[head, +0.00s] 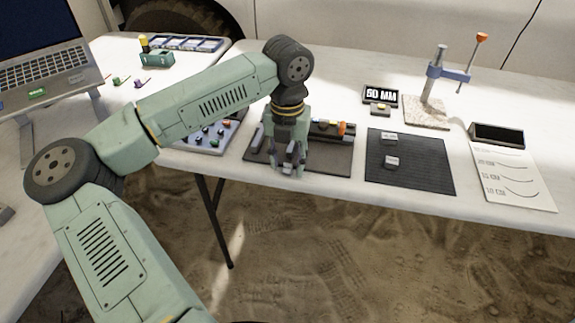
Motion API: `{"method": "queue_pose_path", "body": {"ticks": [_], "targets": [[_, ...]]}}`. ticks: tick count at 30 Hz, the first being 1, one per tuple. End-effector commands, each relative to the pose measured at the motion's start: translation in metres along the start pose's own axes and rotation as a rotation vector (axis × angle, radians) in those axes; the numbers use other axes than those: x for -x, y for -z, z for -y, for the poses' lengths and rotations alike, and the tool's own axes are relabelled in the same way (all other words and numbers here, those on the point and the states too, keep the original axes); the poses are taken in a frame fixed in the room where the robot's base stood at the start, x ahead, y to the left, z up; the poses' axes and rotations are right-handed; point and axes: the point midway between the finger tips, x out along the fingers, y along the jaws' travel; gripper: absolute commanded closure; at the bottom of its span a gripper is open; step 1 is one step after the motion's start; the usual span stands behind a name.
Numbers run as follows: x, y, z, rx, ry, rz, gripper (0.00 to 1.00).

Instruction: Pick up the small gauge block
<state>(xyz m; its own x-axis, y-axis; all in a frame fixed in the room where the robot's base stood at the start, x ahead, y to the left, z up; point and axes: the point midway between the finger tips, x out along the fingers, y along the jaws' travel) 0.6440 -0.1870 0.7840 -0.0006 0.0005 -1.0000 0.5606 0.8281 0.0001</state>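My gripper (288,163) points down over the front of a dark tray (335,164) near the table's front edge. Its fingers are small here, and I cannot tell whether they are open or shut, or whether anything is between them. Two small pale blocks, one farther back (389,138) and one nearer (391,162), lie on a black ribbed mat (425,178) to the right of my gripper. A small yellowish block on a base (381,108) sits in front of a "50 MM" sign (380,95). Which one is the small gauge block is not clear.
A gauge stand (430,113) with an orange knob rises behind the mat. A dark open box (497,133) and a paper sheet (513,178) lie at right. A blue-grey tray of small pieces (213,138) is left of my gripper. A laptop (45,70) stands far left.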

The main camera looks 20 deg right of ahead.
Motion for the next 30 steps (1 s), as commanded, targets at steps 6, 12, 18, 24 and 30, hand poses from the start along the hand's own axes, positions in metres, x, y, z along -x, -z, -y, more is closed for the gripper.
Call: {"method": "queue_pose_path", "body": {"ticks": [6,12,18,24,30], "targets": [[-0.0045,0.0,0.0003,0.0,0.0,0.001,0.6],[-0.0042,-0.0001,0.0003,0.0,0.0,0.001,0.69],[-0.004,-0.0001,0.0003,0.0,0.0,0.001,0.83],[-0.004,-0.0001,0.0003,0.0,0.0,0.001,0.96],[-0.0039,-0.0001,0.0003,0.0,0.0,0.001,1.0]]}}
